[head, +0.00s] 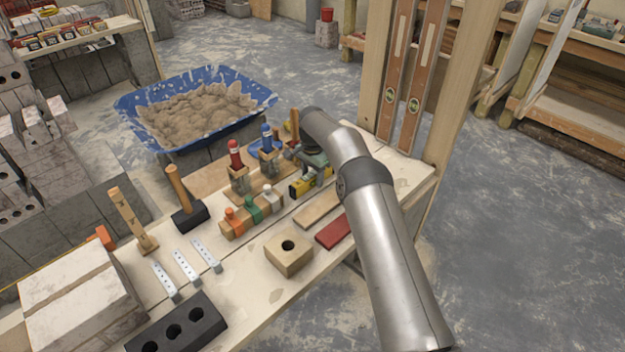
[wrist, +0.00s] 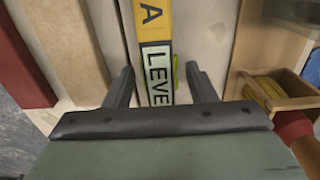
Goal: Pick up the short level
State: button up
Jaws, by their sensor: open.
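The short level is yellow and shows in the head view (head: 298,187), lying on the workbench under my gripper, partly hidden by it. In the wrist view the level (wrist: 152,22) runs up the picture, with a letter A and a pale label reading LEVE. My gripper (wrist: 160,78) is open, with one finger on each side of the level and a gap on both sides. In the head view my gripper (head: 316,163) is above the level's right part, its fingers mostly hidden. I cannot tell how far down they reach.
A red bar (head: 334,230) and a pale wooden strip (head: 317,208) lie in front of the level. Red (head: 236,158) and blue (head: 267,140) bottles stand behind it. A wooden block with a hole (head: 289,256) is nearer. Two long levels (head: 411,90) stand upright at the back.

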jog(key=shift+f, duration=0.1)
grip_shut()
